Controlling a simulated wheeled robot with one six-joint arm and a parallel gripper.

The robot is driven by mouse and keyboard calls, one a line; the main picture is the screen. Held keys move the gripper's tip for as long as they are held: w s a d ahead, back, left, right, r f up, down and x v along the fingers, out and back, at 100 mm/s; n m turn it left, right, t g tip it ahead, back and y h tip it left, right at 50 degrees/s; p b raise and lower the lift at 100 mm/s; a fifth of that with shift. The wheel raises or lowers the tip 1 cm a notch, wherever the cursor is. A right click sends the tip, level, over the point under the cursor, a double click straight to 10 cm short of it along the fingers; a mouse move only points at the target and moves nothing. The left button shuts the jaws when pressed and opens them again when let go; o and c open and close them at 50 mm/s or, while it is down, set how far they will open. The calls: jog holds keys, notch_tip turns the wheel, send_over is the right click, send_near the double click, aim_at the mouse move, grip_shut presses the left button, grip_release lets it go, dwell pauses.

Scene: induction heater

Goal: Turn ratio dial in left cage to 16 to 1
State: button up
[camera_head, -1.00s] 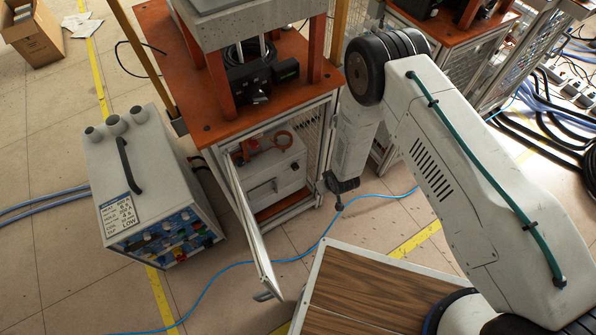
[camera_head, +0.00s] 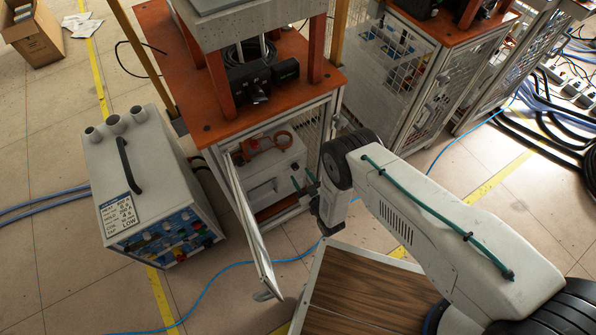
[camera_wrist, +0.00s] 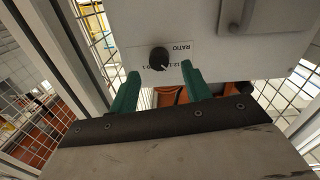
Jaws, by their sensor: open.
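The ratio dial (camera_wrist: 158,59) is a small black knob on the pale face of a grey box (camera_wrist: 220,40). Its RATIO label appears upside down in the wrist view, and the printed numbers are partly hidden by a finger. I cannot tell its setting. In the head view the grey box (camera_head: 277,172) sits inside the left cage (camera_head: 322,135), whose door (camera_head: 250,225) stands open. My gripper (camera_head: 303,181) is at the cage's open front. In the wrist view its green fingers (camera_wrist: 160,78) are open and empty, with the dial just beyond and between their tips.
The cage's mesh walls and frame posts (camera_wrist: 75,50) flank my gripper closely. An orange object (camera_wrist: 175,96) shows behind the fingers. A grey instrument box (camera_head: 140,180) stands on the floor at left, and a wood-topped surface (camera_head: 355,290) lies at the front.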

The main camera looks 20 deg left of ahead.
aim_at(297, 169)
jog(key=shift+x, duration=1.65)
jog(key=c, duration=1)
jog(key=shift+w+m, duration=0.1)
jog(key=shift+m, duration=0.3)
jog(key=m, duration=0.3)
jog(key=shift+m, duration=0.4)
jog(key=shift+d+m, duration=0.1)
jog(key=shift+m, duration=1.9)
